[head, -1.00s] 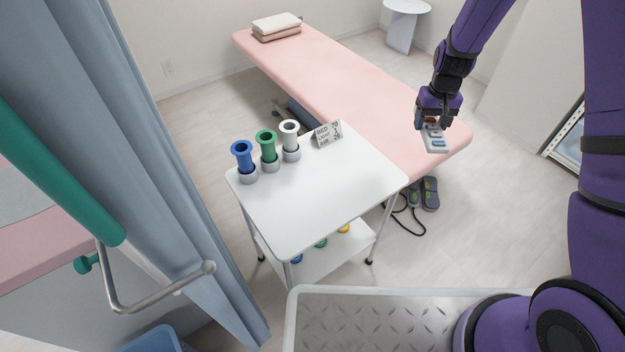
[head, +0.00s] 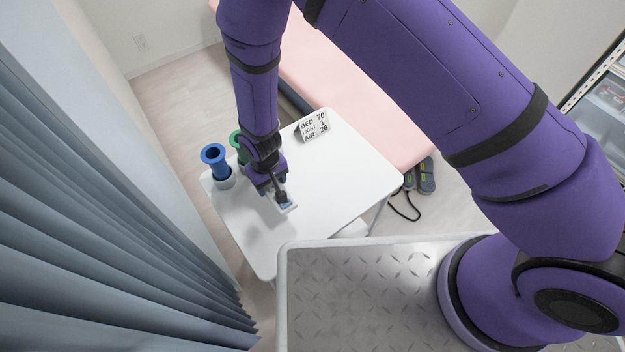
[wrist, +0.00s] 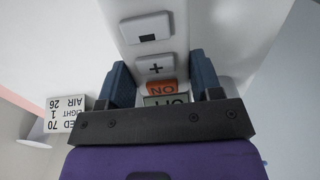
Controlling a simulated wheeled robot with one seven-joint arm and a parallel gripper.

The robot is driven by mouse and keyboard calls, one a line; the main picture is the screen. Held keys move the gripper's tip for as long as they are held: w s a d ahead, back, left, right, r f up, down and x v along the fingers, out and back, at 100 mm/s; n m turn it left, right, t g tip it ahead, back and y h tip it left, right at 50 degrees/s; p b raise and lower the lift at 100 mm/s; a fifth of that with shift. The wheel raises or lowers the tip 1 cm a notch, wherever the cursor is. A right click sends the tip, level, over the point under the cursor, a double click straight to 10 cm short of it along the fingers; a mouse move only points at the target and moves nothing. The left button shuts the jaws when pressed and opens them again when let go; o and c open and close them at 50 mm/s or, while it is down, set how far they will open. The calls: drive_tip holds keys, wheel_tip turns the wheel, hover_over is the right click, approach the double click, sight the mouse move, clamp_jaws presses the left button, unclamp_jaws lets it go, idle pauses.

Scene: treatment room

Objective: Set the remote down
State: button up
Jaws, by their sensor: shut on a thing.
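My gripper (head: 274,189) is shut on the remote (head: 289,206), above or at the front left part of the white cart top (head: 335,180). In the wrist view the pale remote (wrist: 147,45) lies between the two blue-grey fingers, with minus and plus keys, an orange key and a small display showing. In the head view my gripper hides most of the remote. I cannot tell whether the remote touches the cart top.
A blue spool-like piece in a grey cup (head: 216,165) and a green one (head: 238,145) stand close left of my gripper. A sign (head: 314,126) reading BED 70, LIGHT 1, AIR 26 stands at the cart's back. The cart's right side is clear. A pink bed (head: 345,85) is behind.

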hover_over(322, 178)
drive_tip(key=shift+s+f, duration=0.1)
drive_tip(key=shift+f, duration=2.5)
drive_tip(key=shift+f, duration=0.1)
drive_tip(key=o, duration=1)
